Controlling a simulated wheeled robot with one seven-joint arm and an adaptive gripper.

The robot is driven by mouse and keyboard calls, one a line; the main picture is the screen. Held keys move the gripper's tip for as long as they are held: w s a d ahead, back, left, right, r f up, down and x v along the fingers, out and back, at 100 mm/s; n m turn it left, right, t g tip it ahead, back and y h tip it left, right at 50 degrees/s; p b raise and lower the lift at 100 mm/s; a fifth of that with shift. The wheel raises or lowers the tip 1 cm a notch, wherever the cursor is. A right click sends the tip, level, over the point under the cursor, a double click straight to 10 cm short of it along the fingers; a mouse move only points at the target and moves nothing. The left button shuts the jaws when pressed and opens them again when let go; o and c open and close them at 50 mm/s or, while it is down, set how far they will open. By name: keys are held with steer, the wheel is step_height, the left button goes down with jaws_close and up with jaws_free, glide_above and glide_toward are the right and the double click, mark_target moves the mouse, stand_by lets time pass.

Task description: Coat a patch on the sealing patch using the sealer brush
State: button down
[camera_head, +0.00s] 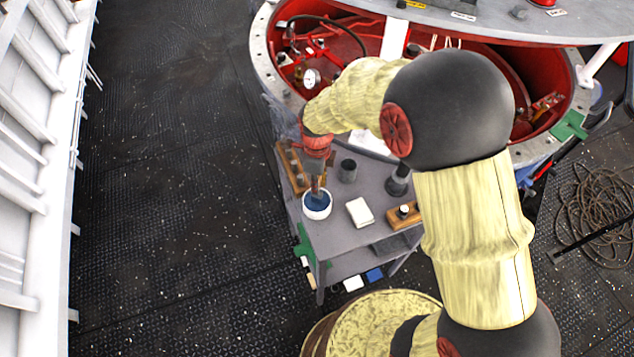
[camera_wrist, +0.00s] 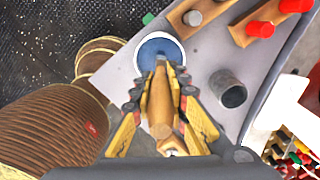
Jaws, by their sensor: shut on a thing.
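My gripper (camera_wrist: 160,95) is shut on the wooden handle of the sealer brush (camera_wrist: 161,105). The brush points at a round white pot with blue contents (camera_wrist: 158,47). In the head view the brush (camera_head: 317,183) reaches down to the pot (camera_head: 317,213) at the left front of the grey cart top. Whether its bristles touch the blue contents is hidden. A flat white block (camera_head: 360,212) lies right of the pot; I cannot tell whether it is the sealing patch. No other sealing patch is clearly recognisable.
A dark cup (camera_head: 348,171) stands behind the pot. A wooden rack (camera_head: 291,168) is at the cart's left edge, and a wooden block with a knob (camera_head: 404,213) at its right. A large red-lined round opening (camera_head: 535,100) lies behind. Coiled rope (camera_head: 597,215) lies on the deck.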

steer(key=shift+s, duration=0.1)
steer(key=shift+r+p, duration=2.4)
steer(key=shift+r, duration=1.1)
